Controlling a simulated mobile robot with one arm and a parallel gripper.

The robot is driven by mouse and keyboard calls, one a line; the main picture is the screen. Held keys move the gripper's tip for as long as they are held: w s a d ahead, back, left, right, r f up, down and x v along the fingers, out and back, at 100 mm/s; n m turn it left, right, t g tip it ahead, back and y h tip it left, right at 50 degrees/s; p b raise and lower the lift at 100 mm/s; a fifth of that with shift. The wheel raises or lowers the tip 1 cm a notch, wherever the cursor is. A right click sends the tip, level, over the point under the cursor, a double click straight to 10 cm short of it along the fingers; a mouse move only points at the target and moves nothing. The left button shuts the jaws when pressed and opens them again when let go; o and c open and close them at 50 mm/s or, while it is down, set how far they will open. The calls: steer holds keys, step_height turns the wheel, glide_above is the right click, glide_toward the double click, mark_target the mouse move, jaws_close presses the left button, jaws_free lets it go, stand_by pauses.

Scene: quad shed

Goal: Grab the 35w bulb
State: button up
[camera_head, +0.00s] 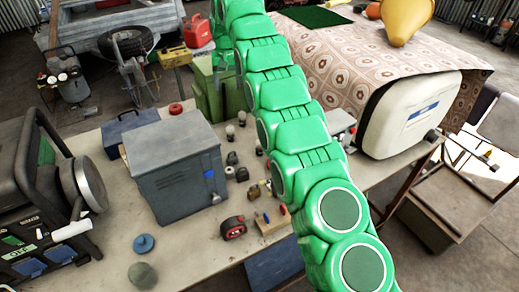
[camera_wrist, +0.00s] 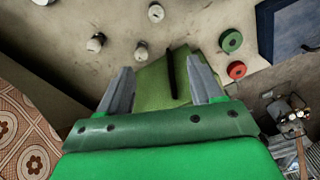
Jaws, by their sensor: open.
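Small pale bulbs stand on the workbench. In the wrist view one bulb (camera_wrist: 95,43) is at the upper left, one (camera_wrist: 156,13) at the top and one (camera_wrist: 141,52) just beyond the left finger. In the head view, bulbs show beside the grey metal box, one (camera_head: 242,118) behind another (camera_head: 230,132). No wattage marking is readable, so I cannot tell which is 35w. My gripper (camera_wrist: 162,84) is open, with nothing held between its fingers. A green canister (camera_wrist: 162,80) shows beyond and between them. My arm hides part of the bench in the head view.
The grey metal box (camera_head: 178,168) stands left of the bulbs. A tape measure (camera_head: 233,228), a padlock (camera_head: 254,192) and a wooden block (camera_head: 270,222) lie in front. A red roll (camera_wrist: 236,70) and a green roll (camera_wrist: 231,40) lie right of the canister.

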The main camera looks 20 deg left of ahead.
steer(key=w+d+r+m+t+y, duration=0.2)
steer(key=w+d+m+t+y, duration=0.25)
steer(key=m, duration=0.55)
steer(key=w+d+r+m+t+y, duration=0.25)
steer(key=w+m+t, duration=0.35)
steer(key=m, duration=0.4)
steer(key=s+d+f+m+t+h, duration=0.1)
steer(key=s+d+f+m+h, duration=0.1)
steer(key=s+m, duration=0.6)
steer(key=s+d+f+m+t+h, duration=0.1)
steer(key=s+d+f+m+h, duration=0.15)
steer(key=s+m, duration=0.45)
steer(key=s+d+f+m+h, duration=0.15)
steer(key=s+m, duration=0.35)
steer(key=s, duration=0.6)
glide_toward(260, 147)
steer(key=shift+w+a+f+h, duration=0.2)
steer(key=shift+w+a+h, duration=0.15)
steer(key=shift+w, duration=0.25)
steer(key=shift+a+f, duration=0.1)
steer(key=shift+w+a+f, duration=0.15)
steer(key=shift+w, duration=0.25)
steer(key=shift+w, duration=0.65)
